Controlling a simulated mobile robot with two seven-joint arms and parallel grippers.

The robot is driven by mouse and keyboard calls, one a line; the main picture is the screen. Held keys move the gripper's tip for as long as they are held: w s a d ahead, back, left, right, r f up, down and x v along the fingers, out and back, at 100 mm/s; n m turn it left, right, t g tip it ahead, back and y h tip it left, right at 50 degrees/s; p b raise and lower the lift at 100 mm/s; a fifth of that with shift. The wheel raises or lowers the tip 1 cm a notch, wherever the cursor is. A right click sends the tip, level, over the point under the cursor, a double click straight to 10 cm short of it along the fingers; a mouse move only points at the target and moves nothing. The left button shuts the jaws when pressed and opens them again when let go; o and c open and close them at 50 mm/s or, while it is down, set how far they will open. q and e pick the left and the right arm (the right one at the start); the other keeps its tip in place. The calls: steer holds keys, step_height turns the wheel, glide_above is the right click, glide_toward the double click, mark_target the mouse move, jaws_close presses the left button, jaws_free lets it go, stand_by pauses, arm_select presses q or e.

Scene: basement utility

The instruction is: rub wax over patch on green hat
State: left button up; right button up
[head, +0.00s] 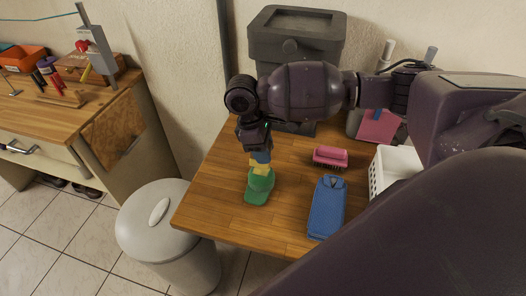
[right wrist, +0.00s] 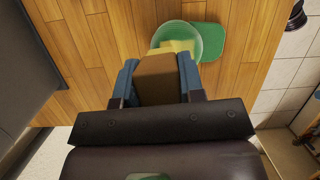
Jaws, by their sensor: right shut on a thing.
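The green hat (head: 259,188) lies on the wooden table near its left front edge, with its brim toward the front. A yellow patch (head: 261,169) shows on its crown. In the right wrist view the hat (right wrist: 208,40) is beyond the fingertips, and part of the yellow patch (right wrist: 178,46) shows. My right gripper (head: 260,155) is directly above the hat, pointing down. It is shut on a brown block, the wax (right wrist: 158,80), held between blue fingers. The wax overlaps the patch in view; I cannot tell whether they touch. My left gripper is not in view.
A blue flat case (head: 327,208) and a pink brush (head: 330,157) lie right of the hat. A white basket (head: 396,166) stands further right. A dark grey bin (head: 296,45) is behind. A lidded trash can (head: 160,225) stands left of the table.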

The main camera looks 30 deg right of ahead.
steer(key=shift+s+a+r, duration=0.1)
steer(key=shift+s+a, duration=0.6)
steer(key=shift+a, duration=0.15)
steer(key=shift+w+d, duration=0.75)
steer(key=shift+d, duration=0.15)
steer(key=shift+s+a, duration=0.8)
steer(key=shift+a, duration=0.15)
steer(key=shift+f, duration=0.2)
steer(key=shift+w+d, duration=0.1)
steer(key=shift+d, duration=0.05)
steer(key=shift+w+d+r, duration=0.1)
steer(key=shift+w+d, duration=0.55)
steer(key=shift+d, duration=0.15)
steer(key=shift+s+a+r, duration=0.1)
steer(key=shift+s+a, duration=0.25)
steer(key=shift+a, duration=0.1)
steer(key=shift+r, duration=3.5)
